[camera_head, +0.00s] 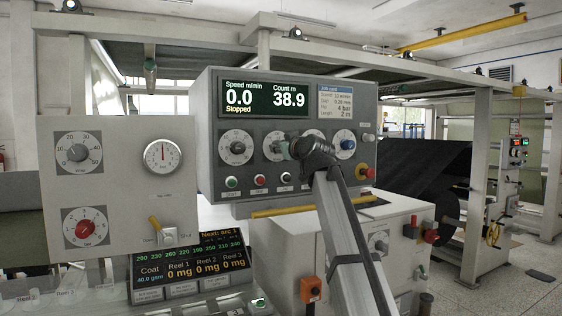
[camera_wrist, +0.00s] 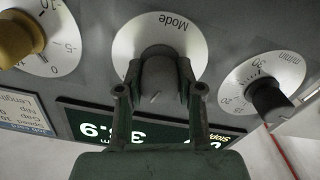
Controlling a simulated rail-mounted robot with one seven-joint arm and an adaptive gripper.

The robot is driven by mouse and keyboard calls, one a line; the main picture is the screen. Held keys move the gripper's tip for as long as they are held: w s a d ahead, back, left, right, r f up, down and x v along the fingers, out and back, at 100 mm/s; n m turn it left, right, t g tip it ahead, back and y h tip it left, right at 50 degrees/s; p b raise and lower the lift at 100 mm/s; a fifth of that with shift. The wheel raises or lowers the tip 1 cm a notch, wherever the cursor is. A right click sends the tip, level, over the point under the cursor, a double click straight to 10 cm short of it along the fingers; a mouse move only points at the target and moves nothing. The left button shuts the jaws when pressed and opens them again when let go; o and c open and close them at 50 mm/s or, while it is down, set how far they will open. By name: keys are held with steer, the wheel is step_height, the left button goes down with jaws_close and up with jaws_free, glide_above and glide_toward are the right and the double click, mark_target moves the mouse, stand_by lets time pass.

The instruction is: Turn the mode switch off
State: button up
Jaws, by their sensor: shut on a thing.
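The mode switch is a dark grey knob (camera_wrist: 158,80) on a round pale dial labelled "Mode" (camera_wrist: 168,28), shown upside down in the wrist view. The two fingers of my gripper (camera_wrist: 160,92) are closed on its sides. A small pale mark shows on the knob's face; I cannot tell which setting it points to. In the head view the mode dial (camera_head: 273,140) is on the grey control panel, partly hidden by my gripper (camera_head: 287,150), which reaches it from the right. The panel's screen (camera_head: 262,97) reads 0.0 m/min, "Stopped", and 38.9 m.
A dial with a black knob (camera_wrist: 267,97) and one with a yellow-brown knob (camera_wrist: 18,40) flank the mode dial. Buttons (camera_head: 259,180) sit below it. A red knob (camera_head: 368,173) and a yellow bar (camera_head: 285,211) are close to my arm.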

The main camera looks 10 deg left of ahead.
steer(key=shift+n+b, duration=1.5)
steer(key=shift+b, duration=0.05)
steer(key=shift+r, duration=0.1)
steer(key=o, duration=1.2)
steer(key=v, duration=1.2)
